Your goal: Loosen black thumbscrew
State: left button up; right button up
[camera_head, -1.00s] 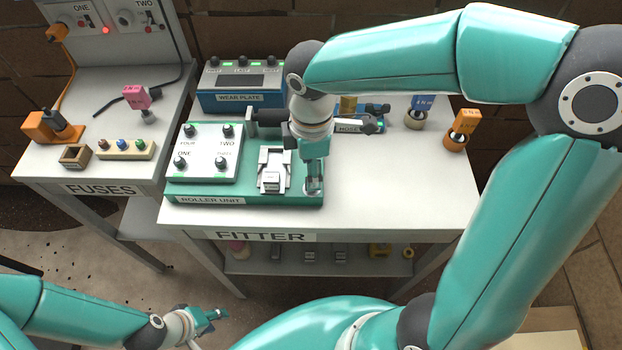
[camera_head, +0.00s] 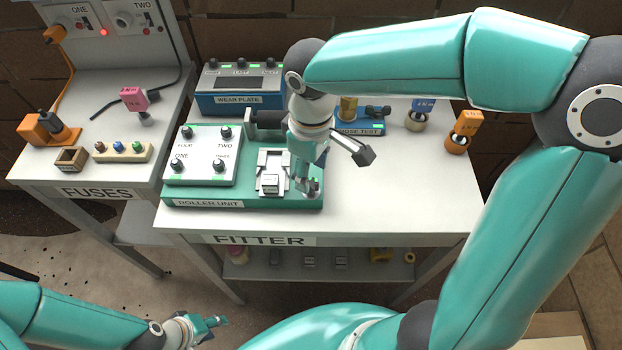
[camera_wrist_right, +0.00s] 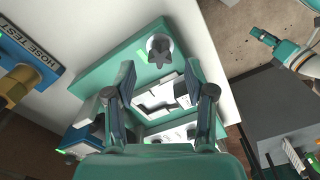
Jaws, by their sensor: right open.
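A black star-shaped thumbscrew (camera_wrist_right: 160,54) stands on the green roller unit base (camera_wrist_right: 92,82), near its end, in the right wrist view. My right gripper (camera_wrist_right: 160,75) is open, its two fingers spread to either side of the thumbscrew's line, with the thumbscrew just past the tips and not visibly touched. In the head view my right gripper (camera_head: 307,187) is over the right front corner of the roller unit (camera_head: 250,201) and largely hides the thumbscrew. My left gripper (camera_head: 212,323) is low at the front, away from the table; its jaws are too small to read.
A white panel (camera_head: 203,149) with several black knobs is on the roller unit's left. A metal bracket (camera_head: 271,180) sits beside my right gripper. The blue wear plate box (camera_head: 238,98) and hose test unit (camera_head: 358,128) stand behind.

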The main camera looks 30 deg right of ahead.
aim_at(312, 183)
jog(key=shift+f+b, duration=1.45)
jog(key=shift+f, duration=0.5)
grip_shut()
jog(key=shift+r, duration=0.1)
